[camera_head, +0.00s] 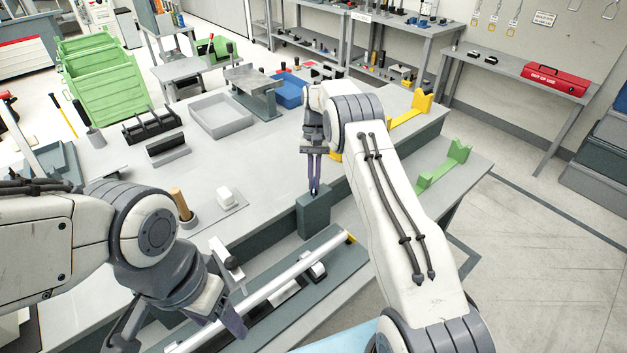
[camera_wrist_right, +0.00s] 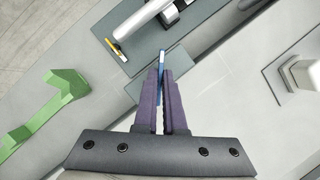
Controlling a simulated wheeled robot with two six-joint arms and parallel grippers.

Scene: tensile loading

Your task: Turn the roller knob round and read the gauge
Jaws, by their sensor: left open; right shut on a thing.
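A long pale roller bar (camera_head: 288,273) lies diagonally over a dark base plate (camera_head: 345,262), with a yellow piece (camera_head: 351,237) by its far end. It also shows at the top of the right wrist view (camera_wrist_right: 142,18). My right gripper (camera_head: 314,188) points down just above a dark grey block (camera_head: 314,214). Its fingers (camera_wrist_right: 161,75) are shut on a thin blue-and-white thing (camera_wrist_right: 162,58), mostly hidden between them. My left gripper (camera_head: 180,328) is open near the bar's near end, fingers apart. I cannot tell which part is the knob, and no gauge reading is legible.
A white block (camera_head: 226,196) on a grey pad and a brown cylinder (camera_head: 181,204) stand left of the block. A grey tray (camera_head: 222,134) and dark racks (camera_head: 152,126) lie farther back. Green (camera_head: 444,166) and yellow (camera_head: 410,113) cradles are at right.

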